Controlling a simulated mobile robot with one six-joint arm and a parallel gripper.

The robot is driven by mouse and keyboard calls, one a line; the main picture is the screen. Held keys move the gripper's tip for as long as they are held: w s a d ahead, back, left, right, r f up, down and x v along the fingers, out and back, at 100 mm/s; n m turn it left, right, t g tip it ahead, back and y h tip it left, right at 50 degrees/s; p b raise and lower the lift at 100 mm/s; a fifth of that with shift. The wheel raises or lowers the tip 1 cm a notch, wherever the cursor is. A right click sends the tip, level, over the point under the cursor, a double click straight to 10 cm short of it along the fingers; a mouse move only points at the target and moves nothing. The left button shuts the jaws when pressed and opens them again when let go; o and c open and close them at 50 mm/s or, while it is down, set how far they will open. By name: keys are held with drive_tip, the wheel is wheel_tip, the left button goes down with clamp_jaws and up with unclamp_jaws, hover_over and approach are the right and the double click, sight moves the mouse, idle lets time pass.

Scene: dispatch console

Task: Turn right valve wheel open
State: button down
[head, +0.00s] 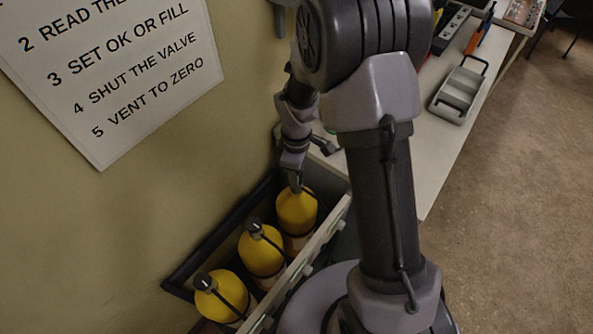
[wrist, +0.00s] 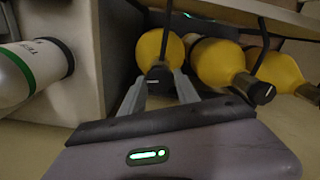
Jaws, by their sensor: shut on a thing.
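Three yellow-topped cylinders stand in a row in a dark rack against the wall in the head view. My gripper (head: 295,187) reaches down onto the top of the far right cylinder (head: 296,211), hiding its valve wheel there. In the wrist view the dark right valve wheel (wrist: 158,75) sits between the two fingers of my gripper (wrist: 159,80), which is shut on it. The middle cylinder (head: 261,255) and the near left cylinder (head: 222,301) have dark valve wheels free of my gripper. How far the held wheel is turned cannot be told.
A pale rail (head: 310,250) and dark straps run along the cylinders. A white cylinder with a green band (wrist: 25,75) lies close at left in the wrist view. A grey tray (head: 459,95) is on the bench. A lettered sign (head: 110,75) hangs on the wall.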

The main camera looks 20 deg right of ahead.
idle(0.4)
drive_tip(key=c, duration=0.9)
unclamp_jaws()
wheel_tip(320, 180, up, 18)
drive_tip(key=p, duration=0.4)
drive_tip(key=shift+f+p, duration=0.25)
drive_tip(key=shift+p, duration=0.1)
